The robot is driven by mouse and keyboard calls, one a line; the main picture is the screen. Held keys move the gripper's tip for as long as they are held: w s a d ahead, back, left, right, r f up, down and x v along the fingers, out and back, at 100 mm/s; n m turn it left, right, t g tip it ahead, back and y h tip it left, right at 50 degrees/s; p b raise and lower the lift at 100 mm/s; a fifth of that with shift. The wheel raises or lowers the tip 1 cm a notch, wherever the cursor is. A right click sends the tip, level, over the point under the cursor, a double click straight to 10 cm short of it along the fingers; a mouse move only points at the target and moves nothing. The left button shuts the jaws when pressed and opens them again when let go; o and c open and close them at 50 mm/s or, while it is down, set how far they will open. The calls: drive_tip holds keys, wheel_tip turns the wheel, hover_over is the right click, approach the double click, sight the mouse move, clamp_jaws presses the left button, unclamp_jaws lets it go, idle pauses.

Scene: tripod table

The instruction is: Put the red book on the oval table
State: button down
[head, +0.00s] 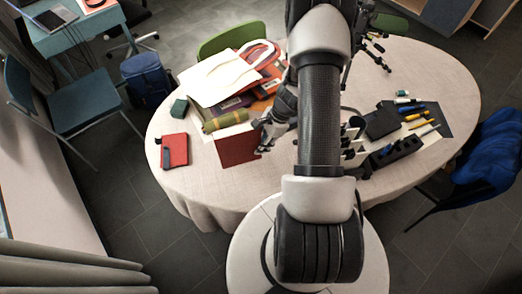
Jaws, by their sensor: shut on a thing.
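A flat dark red book (236,151) is at the left-centre of the oval table (208,181), which has a pale cloth. My gripper (262,145) is at the book's right edge and is shut on it. The book's far side is next to a rolled olive cloth and a pale sheet. I cannot tell whether the book touches the table or is held just above it. My arm hides the middle of the table.
A brighter red notebook (175,150) with a dark strip lies at the table's left edge, near a small dark green box (179,107). A white tote bag (217,79) lies over colourful cloths behind. Pens, a black holder (397,151) and a tripod (373,45) occupy the right.

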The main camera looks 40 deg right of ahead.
drive_tip(key=shift+f+b, duration=0.55)
drive_tip(key=shift+f, duration=1.5)
drive_tip(key=shift+f, duration=0.1)
drive_tip(key=c, duration=1.3)
unclamp_jaws()
